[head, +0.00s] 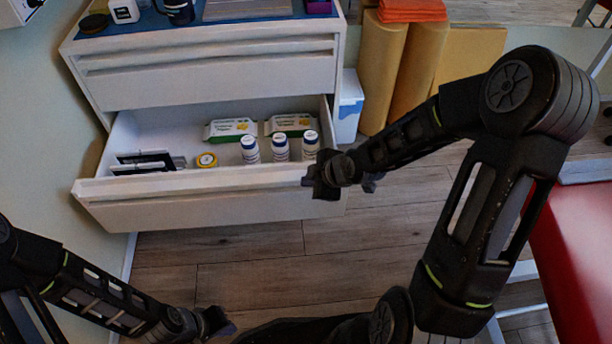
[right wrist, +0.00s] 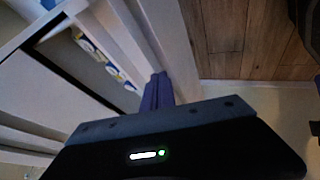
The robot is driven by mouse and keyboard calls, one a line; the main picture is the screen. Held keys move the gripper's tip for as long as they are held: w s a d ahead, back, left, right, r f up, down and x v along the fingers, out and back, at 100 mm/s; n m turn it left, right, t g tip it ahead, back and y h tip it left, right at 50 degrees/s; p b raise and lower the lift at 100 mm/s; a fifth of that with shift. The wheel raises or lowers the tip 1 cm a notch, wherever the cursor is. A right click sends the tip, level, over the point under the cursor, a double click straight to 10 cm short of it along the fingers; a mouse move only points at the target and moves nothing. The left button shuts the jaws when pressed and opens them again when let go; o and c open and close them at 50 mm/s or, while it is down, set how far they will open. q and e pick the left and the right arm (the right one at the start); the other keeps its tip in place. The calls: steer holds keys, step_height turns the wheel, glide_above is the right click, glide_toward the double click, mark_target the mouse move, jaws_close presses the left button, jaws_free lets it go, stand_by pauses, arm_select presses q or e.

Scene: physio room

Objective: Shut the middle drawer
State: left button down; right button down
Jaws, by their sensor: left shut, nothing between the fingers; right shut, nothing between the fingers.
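The middle drawer (head: 190,212) of the white cabinet stands pulled out below a closed top drawer. Inside it are several white bottles with blue caps (head: 280,148), two green-and-white packs (head: 232,128), a yellow roll (head: 206,160) and dark flat boxes (head: 145,162). My right gripper (head: 318,182) is shut and empty at the right end of the drawer front; I cannot tell whether it touches. In the right wrist view, its fingers (right wrist: 158,92) lie beside the drawer's white edge (right wrist: 130,40). My left gripper (head: 222,322) is shut and empty, low over the floor, apart from the drawer.
The cabinet top (head: 200,20) carries bottles and a tray. Tan rolls (head: 385,75) and a white bin (head: 349,105) stand right of the cabinet. A red padded bench (head: 575,240) is at the right. The wooden floor (head: 250,265) before the drawer is clear.

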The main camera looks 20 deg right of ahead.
mark_target(299, 170)
arm_select(q)
steer(key=shift+f, duration=0.2)
arm_select(e)
steer(key=shift+w+d+f, duration=0.1)
steer(key=shift+w+d, duration=0.1)
steer(key=shift+w, duration=0.5)
steer(key=shift+w+d+f, duration=0.1)
steer(key=shift+w+d, duration=0.05)
steer(key=shift+w, duration=0.55)
steer(key=shift+w+d+f, duration=0.1)
steer(key=shift+w+d, duration=0.1)
steer(key=shift+w, duration=0.5)
steer(key=shift+w, duration=0.15)
